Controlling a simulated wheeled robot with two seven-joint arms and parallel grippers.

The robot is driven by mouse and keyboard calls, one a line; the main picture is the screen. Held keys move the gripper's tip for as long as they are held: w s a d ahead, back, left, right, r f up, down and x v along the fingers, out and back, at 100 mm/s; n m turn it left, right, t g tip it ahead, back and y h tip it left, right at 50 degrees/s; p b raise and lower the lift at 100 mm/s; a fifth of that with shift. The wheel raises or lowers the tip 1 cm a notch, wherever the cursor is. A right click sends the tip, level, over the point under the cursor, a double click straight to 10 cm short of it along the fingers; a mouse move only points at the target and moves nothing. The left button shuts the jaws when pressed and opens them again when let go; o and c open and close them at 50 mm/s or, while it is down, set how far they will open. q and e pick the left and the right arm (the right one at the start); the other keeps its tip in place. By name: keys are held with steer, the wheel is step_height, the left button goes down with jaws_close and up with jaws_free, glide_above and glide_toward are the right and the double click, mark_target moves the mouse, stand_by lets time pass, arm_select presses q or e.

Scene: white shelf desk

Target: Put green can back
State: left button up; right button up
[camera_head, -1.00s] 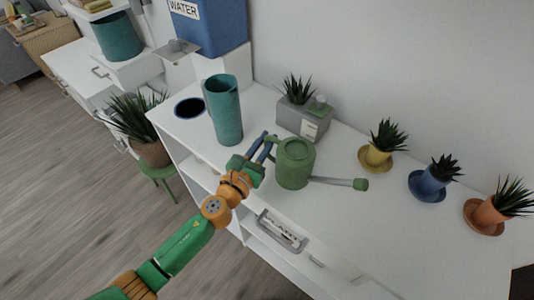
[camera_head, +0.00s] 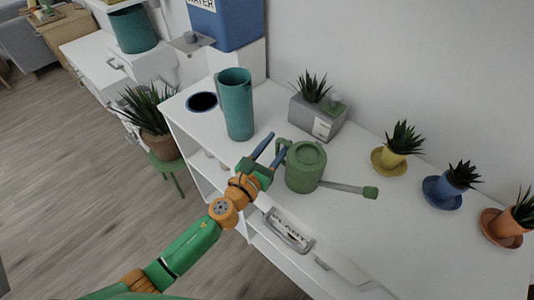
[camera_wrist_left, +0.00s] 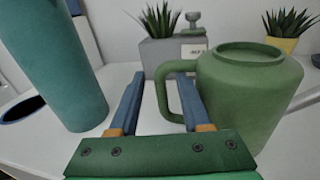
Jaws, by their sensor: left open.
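The green can (camera_head: 306,168) is a watering can standing upright on the white desk, its long spout pointing right. Its handle faces left, toward my left gripper (camera_head: 272,145). The can also shows at the right of the left wrist view (camera_wrist_left: 250,95). My left gripper is open, with its two blue fingers level with the handle. In the left wrist view, the handle (camera_wrist_left: 161,95) shows between the fingers, and the right finger appears within the handle loop. Whether they touch cannot be told. My right gripper is not in view.
A tall teal pitcher (camera_head: 236,105) stands left of the can. A grey planter (camera_head: 318,118) is behind it. Yellow (camera_head: 392,158), blue (camera_head: 448,186) and orange (camera_head: 505,224) pots stand on saucers at right. The desk front right of the can is mostly clear.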

arm_select(q)
steer(key=b+v, duration=0.1)
steer(key=v, duration=1)
steer(key=shift+s, duration=0.2)
steer(key=shift+a, duration=0.1)
